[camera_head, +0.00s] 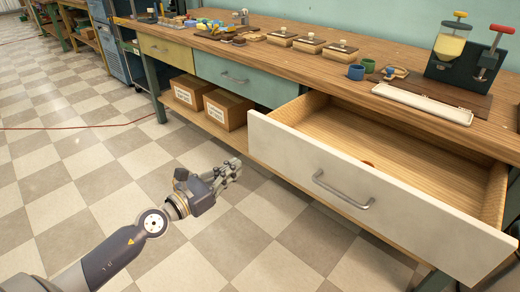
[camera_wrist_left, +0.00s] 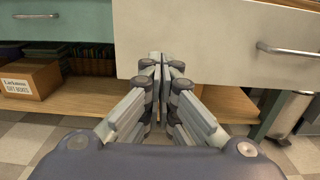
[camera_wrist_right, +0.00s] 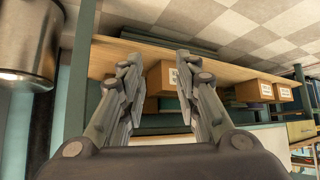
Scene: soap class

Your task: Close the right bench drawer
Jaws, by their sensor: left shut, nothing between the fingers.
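The right bench drawer (camera_head: 385,200) has a white front with a metal bar handle (camera_head: 342,192). It is pulled well out, and its wooden inside shows. In the left wrist view the white drawer front (camera_wrist_left: 215,35) stands just ahead, its handle (camera_wrist_left: 288,50) to the right. My left gripper (camera_head: 234,166) is shut and empty, low by the drawer's left end; its fingertips (camera_wrist_left: 160,60) overlap the front's lower edge, and I cannot tell if they touch. My right gripper (camera_wrist_right: 157,62) is open and empty, seen only in its wrist view, facing the lower shelf.
The teal drawer (camera_head: 240,78) and yellow drawer (camera_head: 165,50) are closed. Cardboard boxes (camera_head: 227,110) stand on the lower shelf. A metal bin (camera_wrist_right: 28,40) is near my right gripper. The checkered floor in front is clear.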

